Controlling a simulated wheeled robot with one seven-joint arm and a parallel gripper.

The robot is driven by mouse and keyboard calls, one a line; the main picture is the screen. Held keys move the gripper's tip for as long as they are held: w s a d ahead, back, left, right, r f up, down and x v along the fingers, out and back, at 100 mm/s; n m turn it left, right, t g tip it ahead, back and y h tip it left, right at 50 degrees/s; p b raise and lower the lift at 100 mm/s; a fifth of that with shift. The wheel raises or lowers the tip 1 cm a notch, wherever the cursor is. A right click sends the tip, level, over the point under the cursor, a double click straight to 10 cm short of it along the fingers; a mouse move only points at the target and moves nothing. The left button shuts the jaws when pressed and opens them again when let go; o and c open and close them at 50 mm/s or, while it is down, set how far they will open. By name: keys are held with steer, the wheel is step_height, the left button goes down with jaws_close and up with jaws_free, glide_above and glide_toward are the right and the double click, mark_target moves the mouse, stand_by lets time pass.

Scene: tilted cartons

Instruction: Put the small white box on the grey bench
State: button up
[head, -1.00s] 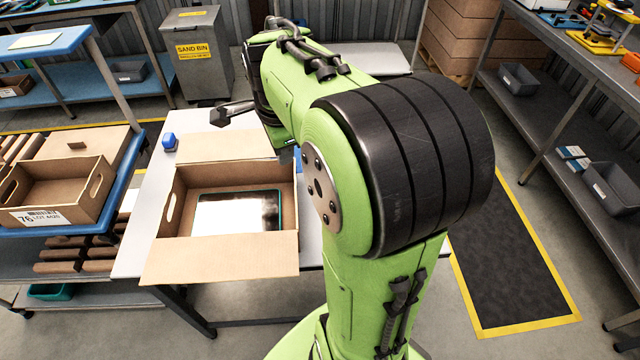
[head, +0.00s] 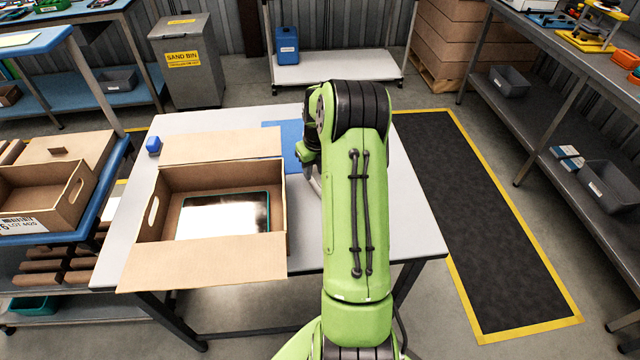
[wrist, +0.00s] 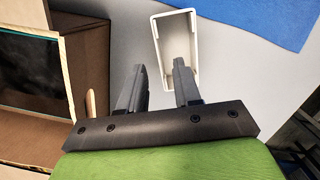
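The small white box (wrist: 175,30) shows in the wrist view as an open-topped, narrow box on the light grey table (wrist: 115,125). In the head view my arm hides it. My gripper (wrist: 158,66) is open. Its right finger overlaps the near part of the box in the wrist view and its left finger is off the box's left side; I cannot tell whether they touch it. In the head view the gripper is mostly hidden behind my arm. A grey bench (head: 570,75) with a lower shelf runs along the right side of the head view.
An open carton (head: 220,268) holding a dark-rimmed flat panel (head: 225,215) stands left of my gripper. A blue mat (head: 288,132) and a small blue object (head: 153,146) lie on the table. Grey bins and small boxes occupy the bench's lower shelf. A yellow-edged dark floor mat (head: 480,220) is clear.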

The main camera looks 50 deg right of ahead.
mark_target(313, 179)
steer(key=f, duration=0.2)
steer(key=w+f+b, duration=0.1)
steer(key=f, duration=0.2)
steer(key=shift+d+f, duration=0.15)
steer(key=shift+f, duration=0.05)
steer(key=shift+r, duration=0.1)
steer(key=shift+c, duration=0.5)
jaws_close()
